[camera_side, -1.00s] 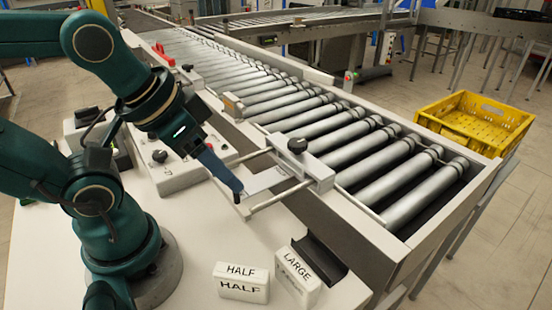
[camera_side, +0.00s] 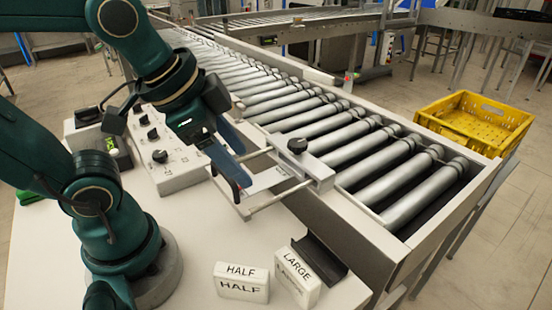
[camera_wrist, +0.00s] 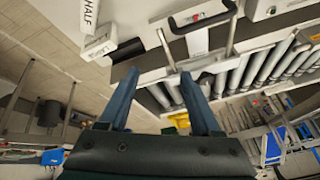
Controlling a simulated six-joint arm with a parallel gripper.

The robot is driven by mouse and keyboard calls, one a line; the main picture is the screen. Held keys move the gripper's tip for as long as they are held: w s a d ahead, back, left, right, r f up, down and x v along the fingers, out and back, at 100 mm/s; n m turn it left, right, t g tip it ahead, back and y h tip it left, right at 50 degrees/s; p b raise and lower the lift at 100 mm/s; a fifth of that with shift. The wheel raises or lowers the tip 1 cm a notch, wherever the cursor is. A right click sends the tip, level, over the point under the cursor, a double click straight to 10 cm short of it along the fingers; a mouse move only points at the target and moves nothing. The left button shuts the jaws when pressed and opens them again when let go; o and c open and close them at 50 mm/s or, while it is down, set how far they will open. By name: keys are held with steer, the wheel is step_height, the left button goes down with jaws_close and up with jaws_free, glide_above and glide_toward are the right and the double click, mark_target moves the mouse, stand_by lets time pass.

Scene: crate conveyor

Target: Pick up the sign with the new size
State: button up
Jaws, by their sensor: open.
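Two white sign blocks stand at the table's front edge: the HALF sign (camera_side: 241,284) and, to its right, the LARGE sign (camera_side: 297,280), tilted in the picture.
A black angled holder (camera_side: 320,259) is beside the LARGE sign. The roller conveyor (camera_side: 350,155) runs along the right. A yellow crate (camera_side: 475,122) lies beyond the conveyor.

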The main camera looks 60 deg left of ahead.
mark_target(297, 267)
steer(key=d+f+m+g, duration=0.1)
steer(key=d+f+m, duration=0.2)
steer(key=d+m, duration=0.1)
steer(key=w+d+f+m+g, duration=0.1)
steer(key=d+f+m+g, duration=0.1)
steer(key=d+f+m, duration=0.1)
steer(key=w+d+f+m+g, duration=0.1)
steer(key=d+f+m+g, duration=0.1)
steer(key=d+f+m, duration=0.1)
steer(key=shift+w+d+f+m, duration=0.15)
steer(key=shift+d+m, duration=0.3)
steer(key=shift+m, duration=0.1)
steer(key=shift+w+d+f+m, duration=0.1)
steer(key=shift+d+m, duration=0.3)
steer(key=shift+m, duration=0.15)
steer(key=shift+s+d+f, duration=0.15)
steer(key=shift+s+f, duration=0.15)
steer(key=shift+f, duration=2.5)
jaws_close()
